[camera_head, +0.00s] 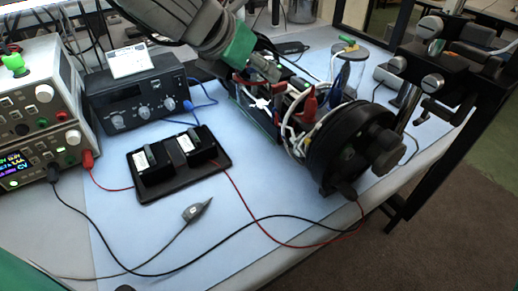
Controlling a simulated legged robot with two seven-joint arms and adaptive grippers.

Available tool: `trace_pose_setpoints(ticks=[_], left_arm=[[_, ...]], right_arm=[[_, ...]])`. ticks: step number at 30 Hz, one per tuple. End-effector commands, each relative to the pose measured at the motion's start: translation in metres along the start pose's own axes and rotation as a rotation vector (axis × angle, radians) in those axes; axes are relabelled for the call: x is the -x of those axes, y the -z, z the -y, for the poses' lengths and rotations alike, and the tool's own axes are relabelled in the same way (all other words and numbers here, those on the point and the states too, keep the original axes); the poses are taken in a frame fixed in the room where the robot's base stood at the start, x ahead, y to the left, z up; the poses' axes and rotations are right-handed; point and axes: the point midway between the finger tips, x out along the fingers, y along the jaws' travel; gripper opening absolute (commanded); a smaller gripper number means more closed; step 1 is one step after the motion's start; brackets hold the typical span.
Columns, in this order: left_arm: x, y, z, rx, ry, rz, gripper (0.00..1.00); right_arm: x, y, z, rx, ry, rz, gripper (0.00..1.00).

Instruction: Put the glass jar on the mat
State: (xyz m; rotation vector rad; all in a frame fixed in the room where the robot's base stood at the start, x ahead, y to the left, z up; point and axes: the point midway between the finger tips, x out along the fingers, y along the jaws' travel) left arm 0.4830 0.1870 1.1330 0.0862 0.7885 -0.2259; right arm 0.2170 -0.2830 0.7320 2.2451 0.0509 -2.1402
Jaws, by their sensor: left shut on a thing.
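A clear glass jar (350,74) stands upright at the back right, behind the electronics assembly, with a small green and yellow piece at its top. Its base is partly hidden, so I cannot tell whether it rests on the mat. The light blue mat (262,205) covers much of the bench. My left gripper (265,69) comes from the top and is shut at the upper back of the electronics assembly (300,118), apart from the jar. The exact contact is partly hidden. My right gripper is not in view.
A black round end piece (350,147) sits at the assembly's right. A black tray (182,178) holds two dark blocks. A black instrument (140,100) and power supplies (45,110) stand left. Cables and a probe (197,209) cross the front. A metal stand (430,85) stands right.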

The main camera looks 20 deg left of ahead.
Motion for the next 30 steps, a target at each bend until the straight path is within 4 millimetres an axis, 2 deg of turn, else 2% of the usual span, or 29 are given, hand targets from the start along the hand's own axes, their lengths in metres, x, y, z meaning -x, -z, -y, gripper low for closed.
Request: trace_pose_setpoints(ticks=[1, 3, 12, 19, 25, 30], left_arm=[[-0.014, 0.015, 0.000, 0.001, 0.003, -0.003, 0.14], [-0.027, 0.028, 0.001, 0.001, 0.003, -0.002, 0.14], [-0.076, 0.076, 0.001, -0.001, 0.001, -0.002, 0.14], [-0.089, 0.089, 0.000, -0.001, 0.000, 0.002, 0.14], [-0.111, 0.111, -0.001, -0.001, 0.000, -0.001, 0.14], [-0.116, 0.116, 0.000, -0.001, 0.000, 0.002, 0.14]], right_arm=[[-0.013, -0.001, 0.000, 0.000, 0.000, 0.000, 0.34], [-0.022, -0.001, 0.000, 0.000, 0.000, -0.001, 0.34], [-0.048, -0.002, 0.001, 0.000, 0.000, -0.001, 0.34], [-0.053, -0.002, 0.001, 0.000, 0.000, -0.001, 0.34], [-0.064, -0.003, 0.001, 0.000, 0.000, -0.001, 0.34], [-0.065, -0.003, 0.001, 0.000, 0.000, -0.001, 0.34]])
